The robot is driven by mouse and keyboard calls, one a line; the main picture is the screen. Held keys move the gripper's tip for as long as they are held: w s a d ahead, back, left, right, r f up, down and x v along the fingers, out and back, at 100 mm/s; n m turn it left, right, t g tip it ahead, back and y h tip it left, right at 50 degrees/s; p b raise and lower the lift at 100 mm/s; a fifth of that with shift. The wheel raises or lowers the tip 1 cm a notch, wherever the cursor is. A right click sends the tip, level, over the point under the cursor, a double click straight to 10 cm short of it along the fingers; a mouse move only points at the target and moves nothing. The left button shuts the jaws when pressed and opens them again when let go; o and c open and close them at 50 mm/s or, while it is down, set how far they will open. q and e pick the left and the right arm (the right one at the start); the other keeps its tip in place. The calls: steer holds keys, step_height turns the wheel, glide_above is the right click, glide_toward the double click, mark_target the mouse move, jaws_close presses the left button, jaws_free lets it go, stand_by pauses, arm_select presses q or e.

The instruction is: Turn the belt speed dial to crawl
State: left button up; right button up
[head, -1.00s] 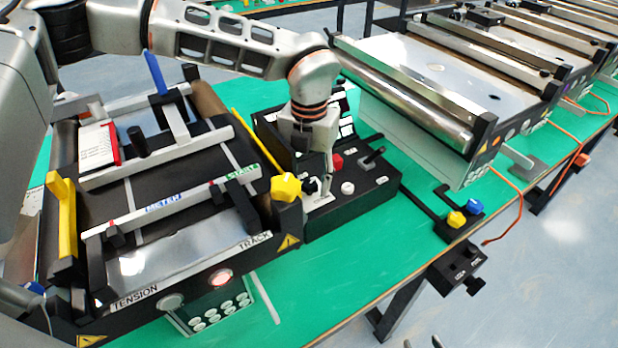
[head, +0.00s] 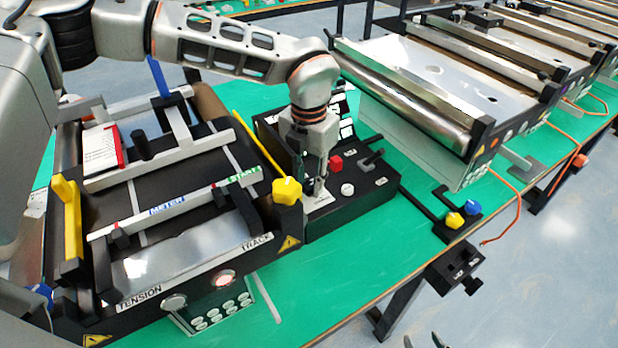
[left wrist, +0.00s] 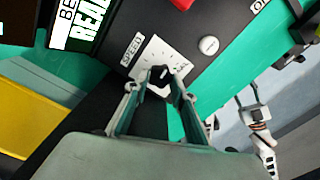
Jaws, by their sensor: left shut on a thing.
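The belt speed dial is a small black knob (left wrist: 160,75) on a white scale plate (left wrist: 150,55) marked SPEED, in the left wrist view. My left gripper (left wrist: 160,80) is shut on the knob, one finger on each side. Which mark the dial points at is too small to read. In the head view my left gripper (head: 317,192) points down at the black control box (head: 345,212), and its fingers mostly hide the dial. The tips of my right gripper (head: 422,341) show at the bottom edge of the head view, apart and empty.
A red button (head: 336,163), a white button (head: 347,189) and a black lever (head: 372,158) sit close to the dial. A yellow knob (head: 287,190) on the conveyor is just left of the gripper. Green table (head: 340,270) is clear in front.

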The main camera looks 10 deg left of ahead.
mark_target(308, 185)
arm_select(q)
steer(key=m+p, duration=0.1)
steer(key=m, duration=0.4)
steer(key=shift+r+p, duration=0.15)
steer(key=shift+p, duration=0.15)
steer(key=shift+w+a+m+p, duration=0.15)
steer(key=shift+m+p, duration=0.35)
steer(key=shift+m, duration=1.9)
steer(key=o, duration=1.1)
step_height(308, 185, up, 12)
steer(key=shift+f, duration=0.1)
